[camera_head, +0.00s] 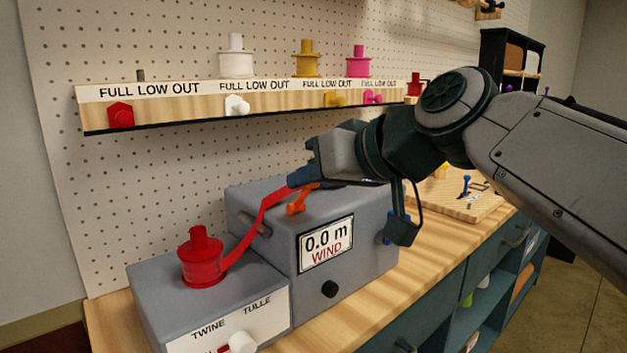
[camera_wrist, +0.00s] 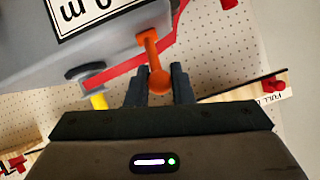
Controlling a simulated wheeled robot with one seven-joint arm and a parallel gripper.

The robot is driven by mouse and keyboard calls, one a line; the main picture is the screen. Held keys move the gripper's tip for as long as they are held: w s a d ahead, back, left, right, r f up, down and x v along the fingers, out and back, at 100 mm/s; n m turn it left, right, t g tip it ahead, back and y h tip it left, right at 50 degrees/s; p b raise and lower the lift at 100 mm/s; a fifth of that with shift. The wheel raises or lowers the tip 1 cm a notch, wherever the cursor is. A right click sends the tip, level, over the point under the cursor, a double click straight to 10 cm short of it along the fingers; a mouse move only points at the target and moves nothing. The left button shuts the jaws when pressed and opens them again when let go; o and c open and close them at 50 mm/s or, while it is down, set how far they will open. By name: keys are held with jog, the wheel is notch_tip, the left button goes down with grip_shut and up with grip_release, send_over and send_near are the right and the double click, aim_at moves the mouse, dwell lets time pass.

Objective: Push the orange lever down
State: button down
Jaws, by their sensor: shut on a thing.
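The orange lever (camera_head: 297,206) sits on top of the grey winding machine (camera_head: 270,240), whose display reads 0.0 m and WIND. The lever's arm and round knob also show in the wrist view (camera_wrist: 153,50), with the knob between my two dark fingers. My gripper (camera_head: 301,179) is shut on the lever's knob, seen from the wrist (camera_wrist: 160,73). In the head view my gripper hides the lever's upper end. A red ribbon (camera_head: 262,215) runs from the red spool (camera_head: 202,262) up past the lever, close to my fingertips.
A lower grey box (camera_head: 190,305) labelled TWINE and TULLE carries the red spool and a white knob (camera_head: 242,342). A shelf (camera_head: 230,105) with spools and coloured knobs runs along the pegboard above. A board with small tools (camera_head: 465,195) lies to the right on the bench.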

jog(key=shift+f, duration=0.1)
jog(key=c, duration=1.3)
grip_release()
jog(key=shift+r, duration=0.4)
jog(key=r+p, duration=0.1)
jog(key=r, duration=0.1)
jog(key=d+r+p, duration=0.1)
jog(key=r, duration=0.1)
jog(key=shift+r, duration=0.15)
jog(key=d+r, duration=0.2)
jog(key=d, duration=0.1)
jog(key=s+d+r+p, duration=0.1)
jog(key=d+r, duration=0.1)
jog(key=d, duration=0.2)
jog(key=d+r+p, duration=0.1)
jog(key=d+r, duration=0.1)
jog(key=d, duration=0.1)
jog(key=shift+s+d, duration=0.3)
